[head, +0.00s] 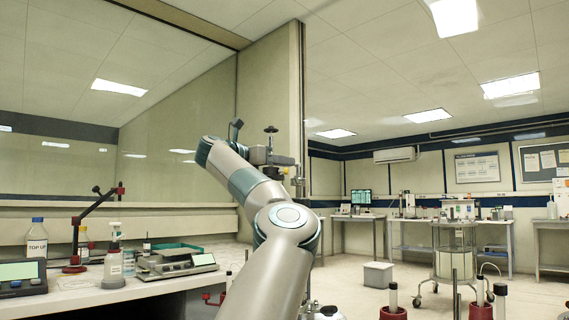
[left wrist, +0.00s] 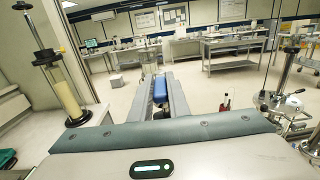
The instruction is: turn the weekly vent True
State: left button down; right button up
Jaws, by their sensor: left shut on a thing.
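My left arm rises through the middle of the head view, and its gripper (head: 284,158) is near the corner of the pale wall, mostly hidden behind the wrist. In the left wrist view, the two long grey fingers (left wrist: 161,102) are shut on a small blue piece (left wrist: 160,88), which sits between them toward their far ends. It could be a vent handle, but I cannot read any label that says weekly. A dark knob (head: 271,129) on a metal fitting shows just above the gripper in the head view. My right gripper is not in view.
A glass column with yellowish packing (left wrist: 62,92) stands close at left in the left wrist view. Metal valve fittings (left wrist: 291,103) stand at right. Open floor lies beyond.

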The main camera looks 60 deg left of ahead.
pick_arm(q)
jog(key=c, duration=1.7)
grip_release()
jog(key=shift+s, duration=0.1)
